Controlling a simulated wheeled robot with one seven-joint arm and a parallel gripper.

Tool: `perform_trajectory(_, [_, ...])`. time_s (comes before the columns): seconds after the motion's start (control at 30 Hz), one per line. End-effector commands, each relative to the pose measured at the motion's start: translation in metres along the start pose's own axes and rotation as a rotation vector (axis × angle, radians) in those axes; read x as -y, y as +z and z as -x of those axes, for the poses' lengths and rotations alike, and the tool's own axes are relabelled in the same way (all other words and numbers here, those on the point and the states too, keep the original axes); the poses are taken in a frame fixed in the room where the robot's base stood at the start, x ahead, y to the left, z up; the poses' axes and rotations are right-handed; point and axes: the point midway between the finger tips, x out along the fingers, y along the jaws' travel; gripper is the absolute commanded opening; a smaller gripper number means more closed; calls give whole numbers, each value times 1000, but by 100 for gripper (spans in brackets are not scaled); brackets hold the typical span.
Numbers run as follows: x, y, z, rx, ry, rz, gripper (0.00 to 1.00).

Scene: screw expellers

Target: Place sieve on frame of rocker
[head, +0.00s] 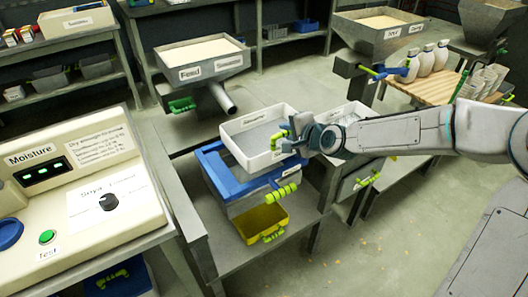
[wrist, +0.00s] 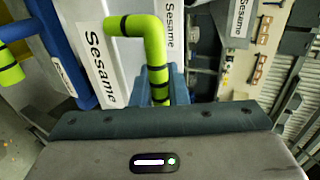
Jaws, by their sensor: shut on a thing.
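The sieve is a white tray with a grey mesh floor (head: 262,133), a Sesame label and a yellow-green handle. My gripper (head: 296,141) is shut on that handle at the tray's right end. In the wrist view the bent handle (wrist: 150,40) runs down between my blue fingers (wrist: 162,88), beside the white sieve wall (wrist: 122,60). The rocker's blue frame (head: 210,167) is below and slightly left of the sieve in the head view. The sieve overlaps the frame's opening and hides part of it. I cannot tell whether they touch.
A yellow tray (head: 262,221) sits low beneath the rocker. A second white tray (head: 348,113) stands close behind my gripper. A feed hopper with a spout (head: 200,58) is behind, and the moisture tester (head: 75,185) is at left. Floor at right is open.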

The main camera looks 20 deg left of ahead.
Motion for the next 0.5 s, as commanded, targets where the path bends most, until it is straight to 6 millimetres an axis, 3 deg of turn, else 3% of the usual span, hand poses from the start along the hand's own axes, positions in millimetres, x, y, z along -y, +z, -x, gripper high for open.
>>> perform_trajectory(0.3, [-10, 34, -38, 2, -1, 3, 0])
perform_trajectory(0.5, [-14, 46, -53, 1, -1, 1, 0])
